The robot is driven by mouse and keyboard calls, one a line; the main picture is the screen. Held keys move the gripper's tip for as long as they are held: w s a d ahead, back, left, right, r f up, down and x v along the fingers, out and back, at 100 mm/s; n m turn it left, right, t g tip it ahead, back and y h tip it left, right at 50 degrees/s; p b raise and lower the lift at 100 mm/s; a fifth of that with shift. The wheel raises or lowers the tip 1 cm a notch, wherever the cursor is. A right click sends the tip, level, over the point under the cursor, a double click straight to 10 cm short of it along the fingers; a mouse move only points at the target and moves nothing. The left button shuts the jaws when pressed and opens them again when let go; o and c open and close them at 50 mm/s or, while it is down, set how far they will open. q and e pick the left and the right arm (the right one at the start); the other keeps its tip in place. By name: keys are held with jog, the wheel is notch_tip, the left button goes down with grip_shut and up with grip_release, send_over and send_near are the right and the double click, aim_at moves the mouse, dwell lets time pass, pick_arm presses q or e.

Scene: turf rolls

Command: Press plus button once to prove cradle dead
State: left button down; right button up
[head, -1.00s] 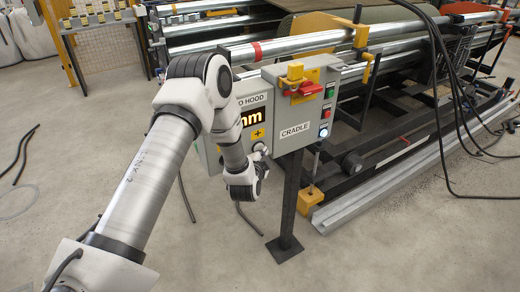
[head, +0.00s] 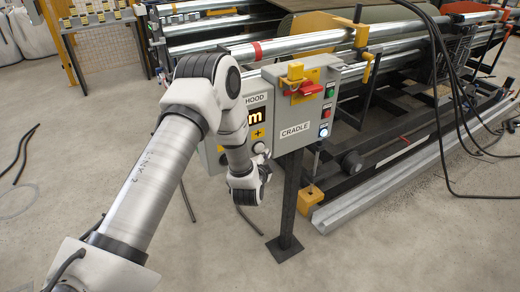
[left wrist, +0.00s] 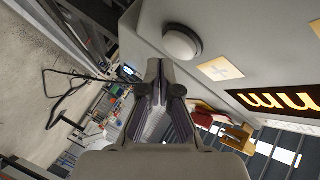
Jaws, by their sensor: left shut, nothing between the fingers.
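The grey control box (head: 283,118) has a CRADLE label on its right-hand face. The plus button, a white round cap (head: 259,148), sits under a yellow plus label (head: 258,133), partly behind my left arm. In the left wrist view, the cap (left wrist: 182,42) is beside the plus label (left wrist: 220,68). My left gripper (left wrist: 156,68) is shut and empty, its tips just left of and below the cap in that view. I cannot tell its depth gap to the panel. In the head view, my wrist hides the fingers. My right gripper is not in view.
A lit amber display (left wrist: 285,100) is near the plus label. A red switch handle (head: 305,89) with a yellow padlock (head: 291,77) is on the CRADLE face, beside green, red and lit white buttons (head: 323,131). The post (head: 290,200) stands on clear floor. Rollers lie behind.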

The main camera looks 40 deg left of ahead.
pick_arm(q)
jog(key=d, duration=0.1)
jog(key=s+d, duration=0.1)
jog(key=d, duration=0.1)
jog(key=s+d, duration=0.1)
jog(key=shift+d, duration=0.35)
dwell(0.7)
jog(key=s+d+f+g+h, duration=0.2)
jog(key=s+d+f+g, duration=0.15)
jog(key=s+f, duration=0.55)
jog(key=s+d+f+g+h, duration=0.25)
jog(key=s+d+f, duration=0.25)
jog(key=s+f, duration=0.35)
jog(key=s+d+f+n+g+h, duration=0.1)
jog(key=s+d+n+g, duration=0.1)
jog(key=s, duration=0.7)
jog(key=s+d+f+n+g, duration=0.1)
jog(key=s+n+g, duration=0.4)
jog(key=s, duration=0.4)
jog(key=shift+s+d+f+g+h, duration=0.25)
jog(key=shift+d+g+h, duration=0.15)
jog(key=shift+g, duration=0.3)
